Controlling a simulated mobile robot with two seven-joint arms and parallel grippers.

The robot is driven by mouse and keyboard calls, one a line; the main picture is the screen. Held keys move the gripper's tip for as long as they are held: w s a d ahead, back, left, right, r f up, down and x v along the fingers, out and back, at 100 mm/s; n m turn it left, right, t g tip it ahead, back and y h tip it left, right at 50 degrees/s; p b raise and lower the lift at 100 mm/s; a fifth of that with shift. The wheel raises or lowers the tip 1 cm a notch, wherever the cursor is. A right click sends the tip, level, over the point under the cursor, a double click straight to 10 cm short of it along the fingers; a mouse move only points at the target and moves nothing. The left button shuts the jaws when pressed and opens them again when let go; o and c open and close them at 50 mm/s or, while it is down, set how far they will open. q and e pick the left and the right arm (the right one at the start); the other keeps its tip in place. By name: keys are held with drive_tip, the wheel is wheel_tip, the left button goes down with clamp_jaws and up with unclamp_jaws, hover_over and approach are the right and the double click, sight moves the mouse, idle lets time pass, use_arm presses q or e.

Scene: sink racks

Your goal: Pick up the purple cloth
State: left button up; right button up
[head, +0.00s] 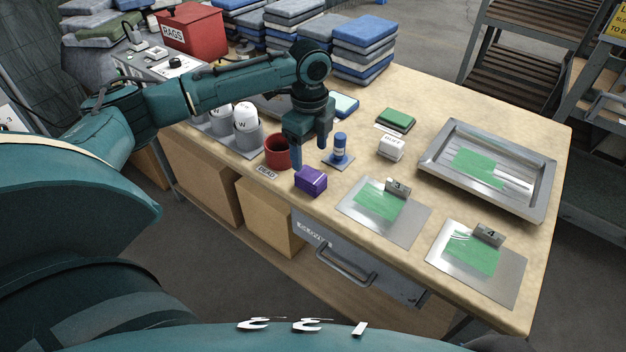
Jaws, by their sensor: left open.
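The purple cloth (311,181) is a small folded block. It lies on the worktable near its front edge, just right of a red cup. My left gripper (310,155) points down above and slightly behind the cloth, with its fingers apart and nothing seen between them. One finger shows beside the red cup's rim; whether any finger touches the cloth cannot be told. My right gripper is not in view.
The red cup (277,151) stands close to the left of the gripper. A blue bottle (340,146) stands close to the right. Metal plates with green sheets (378,203) and a metal tray (548,185) lie further right. Stacked folded cloths (363,50) are at the back.

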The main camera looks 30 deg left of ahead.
sight(311, 174)
use_arm(q)
wheel_tip(311, 174, down, 8)
drive_tip(key=shift+d+f+b, duration=0.1)
drive_tip(key=shift+f+b, duration=0.1)
drive_tip(key=shift+b, duration=0.3)
drive_tip(key=c, duration=1.1)
